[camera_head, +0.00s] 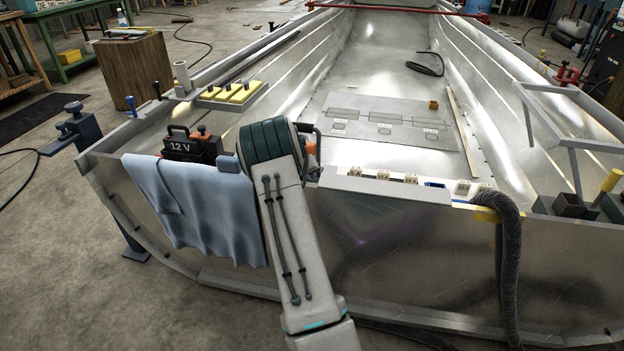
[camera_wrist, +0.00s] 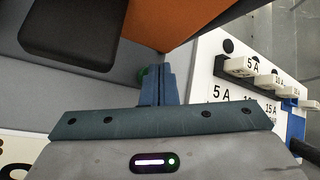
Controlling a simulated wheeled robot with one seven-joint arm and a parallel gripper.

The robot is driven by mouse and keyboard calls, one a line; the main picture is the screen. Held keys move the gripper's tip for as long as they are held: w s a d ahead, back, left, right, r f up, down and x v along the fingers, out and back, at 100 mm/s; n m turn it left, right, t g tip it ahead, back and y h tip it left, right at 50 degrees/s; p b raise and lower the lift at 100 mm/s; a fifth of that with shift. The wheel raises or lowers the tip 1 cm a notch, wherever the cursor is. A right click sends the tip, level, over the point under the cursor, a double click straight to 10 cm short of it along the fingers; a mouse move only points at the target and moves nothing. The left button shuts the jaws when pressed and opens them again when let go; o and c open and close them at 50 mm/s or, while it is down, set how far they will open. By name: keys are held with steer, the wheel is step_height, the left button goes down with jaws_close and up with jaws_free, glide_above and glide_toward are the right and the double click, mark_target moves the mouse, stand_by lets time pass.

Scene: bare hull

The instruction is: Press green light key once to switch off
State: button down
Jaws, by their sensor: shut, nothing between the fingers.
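My gripper (camera_wrist: 157,80) shows in the wrist view with its two blue-grey fingers together and nothing between them. A small green round part (camera_wrist: 142,73), which looks like the green light key, peeks out just left of the fingertips. The fingers hide most of it, so I cannot tell whether they touch it or whether it is lit. In the head view my arm covers the gripper and the key.
An orange block (camera_wrist: 170,20) is close above the fingers. A white panel (camera_wrist: 208,62) with fuses marked 5 A and 15 A lies to the right. A 12 V battery (camera_head: 188,146) and a blue cloth (camera_head: 205,215) are left of my arm on the hull's edge.

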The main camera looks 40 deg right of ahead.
step_height(320, 180, up, 6)
steer(key=p, duration=0.6)
steer(key=shift+r, duration=0.1)
stand_by(0.3)
